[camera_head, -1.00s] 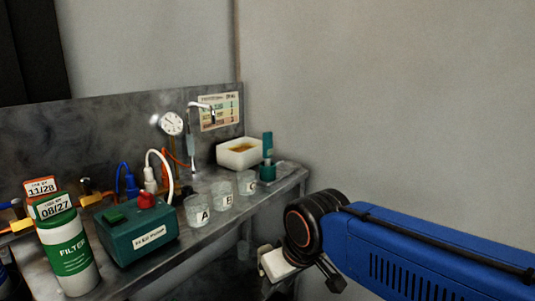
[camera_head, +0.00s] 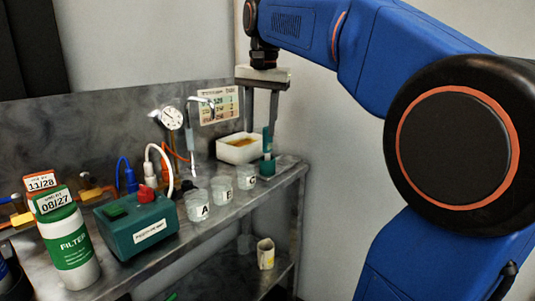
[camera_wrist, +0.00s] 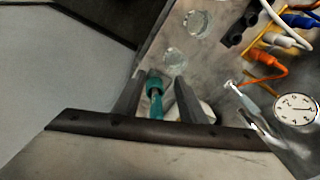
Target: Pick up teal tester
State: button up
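The teal tester (camera_head: 266,138) stands upright in a teal holder (camera_head: 268,166) near the right end of the grey counter. My gripper (camera_head: 261,121) is above it, pointing down, with its two fingers apart. In the wrist view the teal tester (camera_wrist: 155,103) shows in the gap between the open fingers (camera_wrist: 158,80), and nothing is held. I cannot tell how far the fingertips are above or around the tester's top.
A white tray (camera_head: 238,157) with orange-brown contents is just left of the tester. Clear cups A (camera_head: 198,211), B (camera_head: 222,194) and C (camera_head: 246,182) stand in front. A gauge (camera_head: 172,117) and a tap rise behind. A beige roll-like object (camera_head: 265,254) is on the lower shelf.

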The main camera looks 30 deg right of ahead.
aim_at(266, 127)
jog(key=w+d+r+m+g, duration=0.2)
jog(key=w+d+r+m, duration=0.3)
jog(key=w+d+r, duration=0.3)
jog(key=f, duration=0.7)
jog(key=a+f, duration=0.1)
jog(key=f, duration=0.3)
jog(key=shift+w+f, duration=0.25)
jog(key=shift+w, duration=0.05)
jog(key=shift+w+d+f, duration=0.1)
jog(key=shift+d+f, duration=0.1)
jog(key=shift+f, duration=1.2)
jog(key=shift+w+d+f, duration=0.1)
jog(key=shift+d+f, duration=0.1)
jog(key=shift+f, duration=1.15)
grip_shut()
